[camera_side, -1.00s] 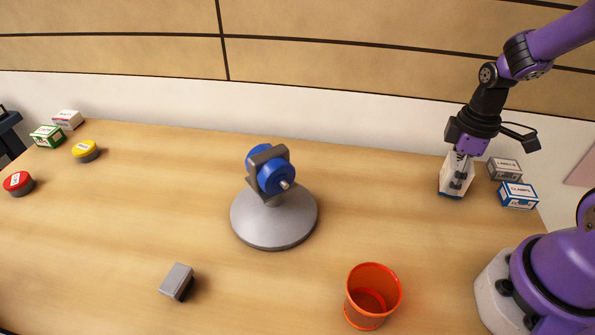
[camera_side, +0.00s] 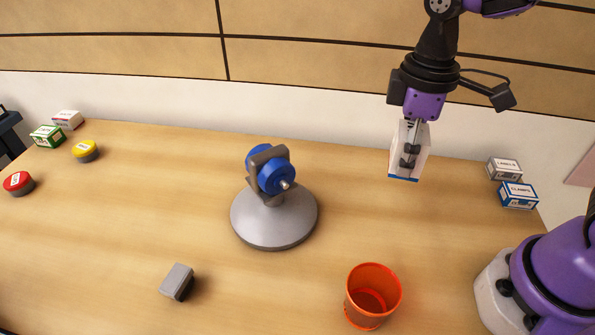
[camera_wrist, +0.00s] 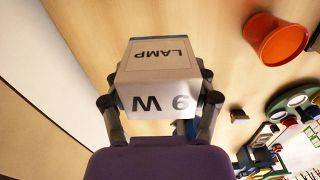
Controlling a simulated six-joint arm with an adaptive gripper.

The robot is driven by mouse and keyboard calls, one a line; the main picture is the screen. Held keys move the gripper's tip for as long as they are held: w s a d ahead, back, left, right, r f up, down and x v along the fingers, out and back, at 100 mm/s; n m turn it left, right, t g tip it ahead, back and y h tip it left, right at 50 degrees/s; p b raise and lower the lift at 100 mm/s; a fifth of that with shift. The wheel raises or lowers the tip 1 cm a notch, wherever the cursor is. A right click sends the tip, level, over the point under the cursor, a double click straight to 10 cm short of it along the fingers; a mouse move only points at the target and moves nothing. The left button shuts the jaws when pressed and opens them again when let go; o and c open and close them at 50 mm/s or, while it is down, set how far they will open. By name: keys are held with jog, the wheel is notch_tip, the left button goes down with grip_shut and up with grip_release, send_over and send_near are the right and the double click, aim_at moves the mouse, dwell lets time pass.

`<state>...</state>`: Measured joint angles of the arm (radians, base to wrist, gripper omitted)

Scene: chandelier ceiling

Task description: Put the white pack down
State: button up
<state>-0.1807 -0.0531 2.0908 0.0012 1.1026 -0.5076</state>
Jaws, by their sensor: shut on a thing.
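The white pack (camera_side: 400,146) is a white box with a blue edge at its bottom, held in the air over the back right of the table. In the wrist view the white pack (camera_wrist: 158,75) shows the words "LAMP" and "9 W" upside down. My gripper (camera_side: 411,156) is shut on it, with one finger on each side; the fingers (camera_wrist: 160,103) also show in the wrist view. The pack hangs roughly upright, apart from the tabletop (camera_side: 340,210).
A blue and grey device on a round base (camera_side: 274,215) stands mid-table. An orange cup (camera_side: 373,290) is at the front, a grey block (camera_side: 177,281) front left. Boxes labelled "LABELS" (camera_side: 504,169) and "CLAMPS" (camera_side: 518,195) sit right. Red (camera_side: 18,183) and yellow (camera_side: 85,151) buttons are left.

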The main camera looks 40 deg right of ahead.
jog(key=w+a+n, duration=0.1)
jog(key=w+a, duration=0.3)
jog(key=a, duration=0.1)
send_over(365, 172)
notch_tip(365, 172, down, 7)
jog(key=shift+s+a+f, duration=0.1)
jog(key=shift+s, duration=0.05)
jog(key=shift+f, duration=2.1)
jog(key=o, duration=1.2)
jog(key=shift+f, duration=0.1)
